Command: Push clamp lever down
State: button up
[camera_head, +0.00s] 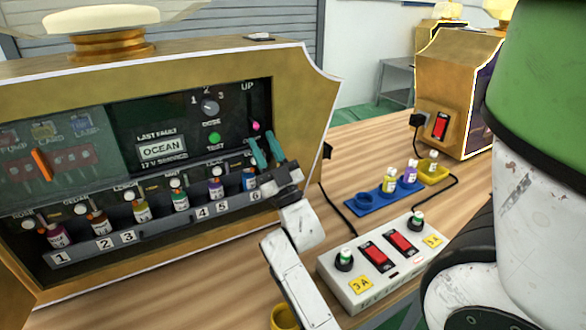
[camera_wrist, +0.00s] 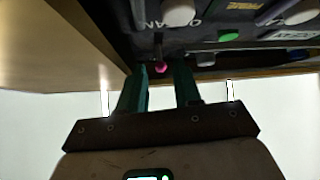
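The clamp lever (camera_head: 256,125) has a pink knob and stands at the right end of the machine's dark panel, below the letters "UP". Its pink knob also shows in the wrist view (camera_wrist: 161,67). My gripper (camera_head: 261,138) has two teal fingers, spread apart with a gap and nothing gripped. The fingertips are at the panel just below the knob in the head view. In the wrist view the knob appears between the two fingertips of my gripper (camera_wrist: 161,72). I cannot tell whether they touch it.
Several small bottles (camera_head: 141,210) stand in numbered slots below the panel. A dial (camera_head: 209,106) and green button (camera_head: 214,138) sit left of the lever. A white switch box (camera_head: 385,262) and blue tray (camera_head: 380,201) are on the wooden table at right.

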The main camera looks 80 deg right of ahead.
jog(key=s+a+f, duration=0.1)
jog(key=s+a, duration=0.7)
jog(key=s, duration=0.2)
jog(key=shift+a, duration=0.2)
jog(key=shift+c, duration=0.5)
jog(key=shift+d+r, duration=0.25)
jog(key=shift+c, duration=0.7)
jog(key=d+r+m+g+p, duration=0.1)
jog(key=d+g, duration=0.1)
jog(key=d+r+m+g+h+p, duration=0.1)
jog(key=d+m+g+p, duration=0.1)
jog(key=s+d+r+m+g+p, duration=0.1)
jog(key=m, duration=0.1)
jog(key=shift+s+d+g+h+p, duration=0.1)
jog(key=shift+d+g+h+p, duration=0.3)
grip_shut()
jog(key=d+r+m+g+y+p, duration=0.2)
jog(key=d+m+g+y+p, duration=0.1)
jog(key=d+p, duration=0.2)
notch_tip(320, 180, up, 2)
jog(key=y+p, duration=0.4)
jog(key=p, duration=0.1)
jog(key=n+y+p, duration=0.1)
jog(key=y+p, duration=0.5)
send_near(254, 121)
jog(key=shift+t, duration=0.4)
jog(key=x, duration=0.5)
jog(key=shift+d+f, duration=0.15)
jog(key=shift+f, duration=0.15)
